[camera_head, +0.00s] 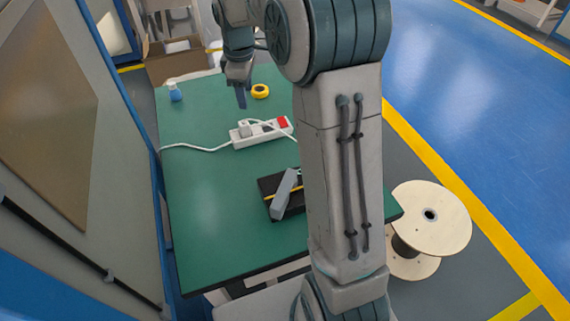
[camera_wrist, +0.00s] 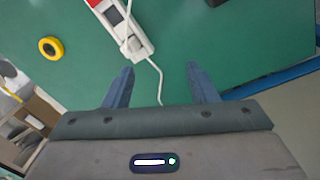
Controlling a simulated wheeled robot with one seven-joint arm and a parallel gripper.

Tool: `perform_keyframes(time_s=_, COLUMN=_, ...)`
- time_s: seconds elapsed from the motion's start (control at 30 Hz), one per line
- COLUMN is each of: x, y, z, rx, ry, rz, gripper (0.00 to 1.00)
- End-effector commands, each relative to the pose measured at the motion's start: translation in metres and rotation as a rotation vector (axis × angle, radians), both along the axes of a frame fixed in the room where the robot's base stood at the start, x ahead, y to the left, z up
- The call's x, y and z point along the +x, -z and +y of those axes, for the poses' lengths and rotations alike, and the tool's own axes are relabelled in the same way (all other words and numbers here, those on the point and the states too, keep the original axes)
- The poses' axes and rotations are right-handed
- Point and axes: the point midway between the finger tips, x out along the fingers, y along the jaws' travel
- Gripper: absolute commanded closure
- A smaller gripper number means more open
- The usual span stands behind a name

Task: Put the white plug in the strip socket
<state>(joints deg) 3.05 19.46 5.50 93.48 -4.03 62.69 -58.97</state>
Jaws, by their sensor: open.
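The white strip socket (camera_head: 270,133) lies on the green table, with a red switch at its right end in the head view. The white plug (camera_head: 246,129) is at the strip's left part, with its cable looping over the strip; I cannot tell whether it is seated in an outlet. In the wrist view the strip (camera_wrist: 112,14) is at the top and the plug (camera_wrist: 132,46) is at its near end. My gripper (camera_head: 241,101) is above the table behind the strip, apart from it.
A yellow tape roll (camera_head: 260,91) lies near the gripper. A blue-white bottle (camera_head: 175,92) stands at the back left. A black tray (camera_head: 272,190) with a grey tool lies at the front. A white cable (camera_head: 195,148) runs to the table's left edge. The front left of the table is clear.

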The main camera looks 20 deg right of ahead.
Motion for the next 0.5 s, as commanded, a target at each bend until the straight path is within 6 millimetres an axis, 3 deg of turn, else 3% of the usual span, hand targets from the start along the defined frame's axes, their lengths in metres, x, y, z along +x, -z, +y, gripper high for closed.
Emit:
perform_keyframes(time_s=0.2, x=-0.084, y=-0.030, z=-0.001, rx=0.027, ry=0.314, rz=-0.064, gripper=0.48)
perform_keyframes(time_s=0.5, x=-0.202, y=-0.030, z=-0.004, rx=0.113, ry=0.753, rz=-0.139, gripper=0.48)
